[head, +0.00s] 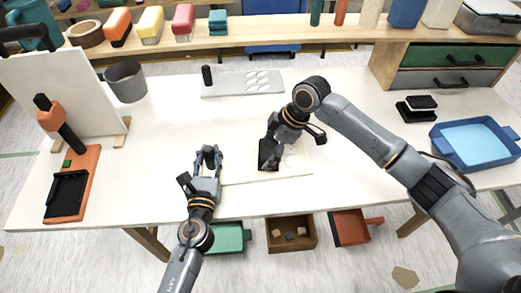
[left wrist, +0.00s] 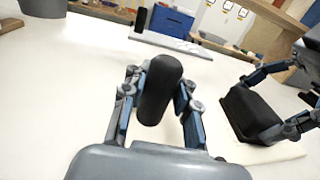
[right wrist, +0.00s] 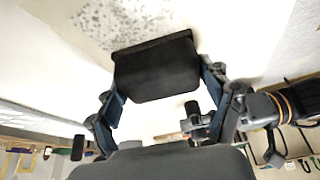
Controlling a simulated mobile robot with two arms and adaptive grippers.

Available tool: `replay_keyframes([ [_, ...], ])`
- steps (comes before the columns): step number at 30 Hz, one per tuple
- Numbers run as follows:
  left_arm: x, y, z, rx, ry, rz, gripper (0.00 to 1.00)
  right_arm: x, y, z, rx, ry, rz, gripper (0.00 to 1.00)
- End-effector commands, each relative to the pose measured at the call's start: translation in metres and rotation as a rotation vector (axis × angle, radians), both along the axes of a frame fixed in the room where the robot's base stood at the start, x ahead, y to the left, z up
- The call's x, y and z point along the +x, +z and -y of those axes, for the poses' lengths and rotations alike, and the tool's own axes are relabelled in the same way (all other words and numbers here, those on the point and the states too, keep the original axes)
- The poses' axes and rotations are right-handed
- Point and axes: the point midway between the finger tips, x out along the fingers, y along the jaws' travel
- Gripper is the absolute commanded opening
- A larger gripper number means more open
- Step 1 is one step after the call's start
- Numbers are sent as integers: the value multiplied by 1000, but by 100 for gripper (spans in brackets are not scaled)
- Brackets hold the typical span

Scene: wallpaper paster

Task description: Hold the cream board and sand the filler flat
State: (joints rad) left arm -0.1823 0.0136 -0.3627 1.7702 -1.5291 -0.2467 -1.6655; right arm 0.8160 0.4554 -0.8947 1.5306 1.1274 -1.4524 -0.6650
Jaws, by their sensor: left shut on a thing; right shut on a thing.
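The cream board (head: 297,169) lies flat on the white table near the front middle, and its edge also shows in the left wrist view (left wrist: 278,153). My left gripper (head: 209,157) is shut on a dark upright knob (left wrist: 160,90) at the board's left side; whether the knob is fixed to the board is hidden. My right gripper (head: 270,145) is shut on a black sanding block (head: 268,155), low over the board. The block also shows in the right wrist view (right wrist: 157,70). Speckled filler (right wrist: 115,22) shows beside the block there; any contact is hidden.
A grey plate (head: 222,88) with pale ovals lies behind. A grey bucket (head: 126,82), an upright white panel (head: 65,88) and an orange stand (head: 86,177) are at left. A blue tray (head: 473,133) and a small black block (head: 416,106) are at right. The table between is clear.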

Motion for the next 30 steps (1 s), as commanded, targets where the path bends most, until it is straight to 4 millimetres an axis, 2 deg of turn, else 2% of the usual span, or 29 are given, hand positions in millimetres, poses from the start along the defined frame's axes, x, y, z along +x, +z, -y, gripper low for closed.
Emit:
replay_keyframes([
  [1, -2, -7, -1, 4, 0, -12, 0, 0, -3, 13, -9, -6, -3, 42],
  [14, -2, -6, -1, 5, 2, -10, 0, 4, -3, 83, -10, -7, -4, 42],
  [30, -2, -6, 0, 4, -1, -10, 0, -2, -2, -8, -2, 3, -3, 42],
])
